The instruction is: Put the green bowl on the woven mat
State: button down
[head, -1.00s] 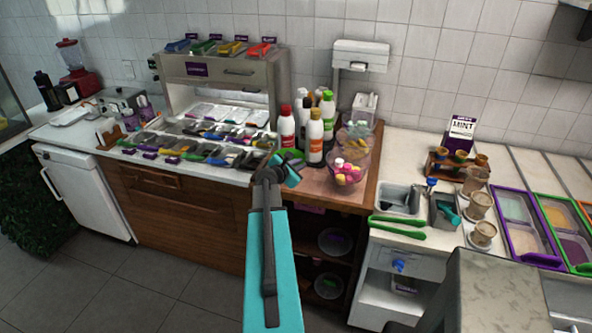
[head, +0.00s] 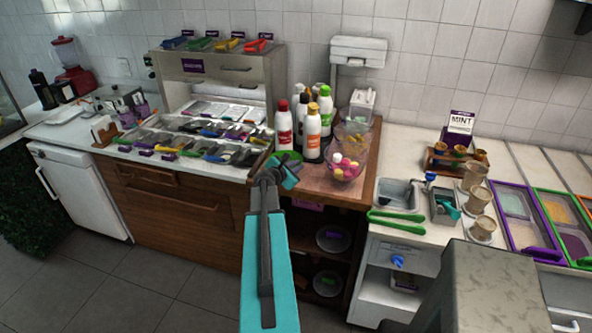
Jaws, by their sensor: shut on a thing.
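The green bowl (head: 287,156) shows as a green rim just behind my gripper (head: 289,173), at the left end of the brown counter section. My gripper is teal and dark grey and is shut on the bowl. The arm and jaws hide most of the bowl, and I cannot tell whether its base touches the counter. A flat tan area (head: 325,186) covers the wooden counter in front of the bottles. It may be the woven mat, but no weave can be made out.
Several sauce bottles (head: 312,131) stand close behind my gripper. A clear bowl of pink, yellow and white items (head: 344,171) stands to its right. The topping station (head: 205,130) is to the left. Green tongs (head: 398,222) lie on the white counter at right.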

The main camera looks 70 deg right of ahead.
jog(key=shift+f, duration=0.1)
jog(key=c, duration=1.8)
grip_release()
jog(key=shift+o, duration=0.2)
jog(key=b+v, duration=0.3)
jog(key=v, duration=0.9)
jog(key=shift+w, duration=0.1)
